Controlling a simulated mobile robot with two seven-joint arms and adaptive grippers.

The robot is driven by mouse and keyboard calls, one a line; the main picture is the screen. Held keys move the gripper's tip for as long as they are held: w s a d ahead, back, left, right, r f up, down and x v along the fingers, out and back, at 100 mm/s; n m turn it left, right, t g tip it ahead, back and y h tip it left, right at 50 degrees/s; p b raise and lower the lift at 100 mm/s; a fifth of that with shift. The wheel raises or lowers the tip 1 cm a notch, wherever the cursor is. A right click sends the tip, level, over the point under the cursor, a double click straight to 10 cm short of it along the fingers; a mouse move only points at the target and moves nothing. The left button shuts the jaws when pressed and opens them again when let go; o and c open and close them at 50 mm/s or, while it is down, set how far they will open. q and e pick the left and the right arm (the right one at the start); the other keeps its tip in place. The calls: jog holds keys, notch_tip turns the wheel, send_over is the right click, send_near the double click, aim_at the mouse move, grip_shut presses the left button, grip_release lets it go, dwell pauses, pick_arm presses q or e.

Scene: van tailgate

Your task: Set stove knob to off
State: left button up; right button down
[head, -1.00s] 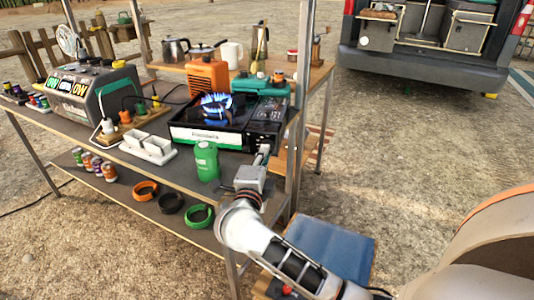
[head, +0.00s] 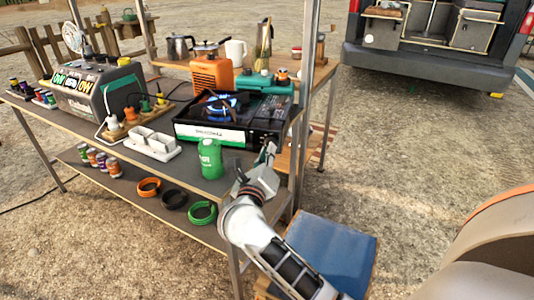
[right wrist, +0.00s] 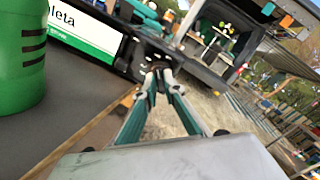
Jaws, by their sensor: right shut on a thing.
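The black camping stove (head: 235,136) with a white-and-green front label stands on the upper shelf in the head view. A small blue flame (head: 222,104) burns on it. Its front (right wrist: 92,36) also shows in the right wrist view. My right gripper (head: 269,150) is at the stove's front right corner, and its fingers (right wrist: 159,73) are closed on the stove knob (right wrist: 159,66), a dark part mostly hidden between the fingertips. The knob's marking is too small to read. My left gripper is not in view.
A green canister (head: 210,158) stands just left of my right gripper, in front of the stove; it also shows large in the right wrist view (right wrist: 18,60). A metal shelf post (head: 301,110) rises close to the right. A blue-topped stool (head: 335,245) stands below.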

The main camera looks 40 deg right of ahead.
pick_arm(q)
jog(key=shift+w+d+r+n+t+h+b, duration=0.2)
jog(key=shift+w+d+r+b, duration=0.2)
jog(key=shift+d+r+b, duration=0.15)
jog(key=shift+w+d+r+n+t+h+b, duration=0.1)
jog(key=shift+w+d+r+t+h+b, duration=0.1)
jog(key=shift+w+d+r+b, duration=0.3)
pick_arm(e)
jog(key=shift+m, duration=4.3)
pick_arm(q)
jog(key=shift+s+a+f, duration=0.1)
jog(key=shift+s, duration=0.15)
pick_arm(e)
jog(key=c, duration=2.1)
grip_release()
jog(key=shift+c, duration=0.2)
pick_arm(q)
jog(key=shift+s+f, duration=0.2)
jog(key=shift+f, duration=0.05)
pick_arm(e)
jog(key=shift+a, duration=0.1)
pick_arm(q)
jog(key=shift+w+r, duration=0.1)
pick_arm(e)
jog(key=v, duration=1.2)
